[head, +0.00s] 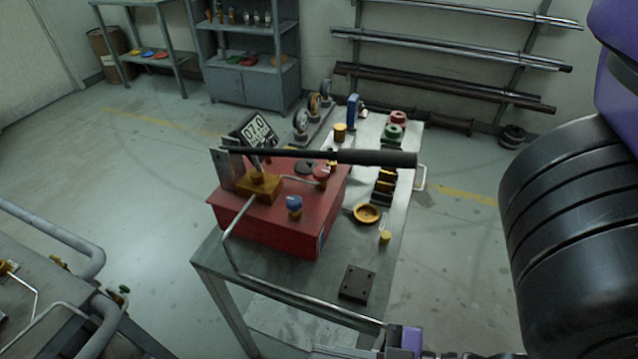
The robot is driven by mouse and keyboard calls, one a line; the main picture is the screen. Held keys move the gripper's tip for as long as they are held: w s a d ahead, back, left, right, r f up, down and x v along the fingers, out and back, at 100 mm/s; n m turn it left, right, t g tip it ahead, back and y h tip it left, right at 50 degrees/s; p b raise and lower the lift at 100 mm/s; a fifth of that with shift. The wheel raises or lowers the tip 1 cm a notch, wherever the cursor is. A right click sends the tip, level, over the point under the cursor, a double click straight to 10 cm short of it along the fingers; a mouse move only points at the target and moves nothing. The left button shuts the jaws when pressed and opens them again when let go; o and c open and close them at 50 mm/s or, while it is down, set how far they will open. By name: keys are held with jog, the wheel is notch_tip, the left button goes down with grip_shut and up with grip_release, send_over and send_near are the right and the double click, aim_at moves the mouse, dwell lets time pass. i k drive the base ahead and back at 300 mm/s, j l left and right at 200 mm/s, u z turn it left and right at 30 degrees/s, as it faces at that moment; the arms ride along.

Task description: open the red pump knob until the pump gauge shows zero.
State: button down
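The red pump (270,234) is a box-shaped unit on the workbench in the head view. The red pump knob (321,173) sits on its top toward the right, just below the black lever handle (375,158). The pump gauge (257,129) is a dark tilted display behind the pump; it seems to read 070, and any decimal point is hard to tell. A blue knob (294,203) stands on the pump's front top, by a brass block (258,187).
The long lever spans the pump top. A grey hose (280,291) runs from the pump along the bench (225,262) front. A yellow ring (367,213), a black plate (357,283) and several small parts lie on the bench. Pipes stand at lower left. Floor left of the bench is clear.

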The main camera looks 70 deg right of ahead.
aim_at(322, 173)
jog(key=k+j+z, duration=0.25)
jog(key=j, duration=0.15)
jog(key=j+z, duration=0.3)
jog(key=k+j+z, duration=0.25)
jog(key=j, duration=0.15)
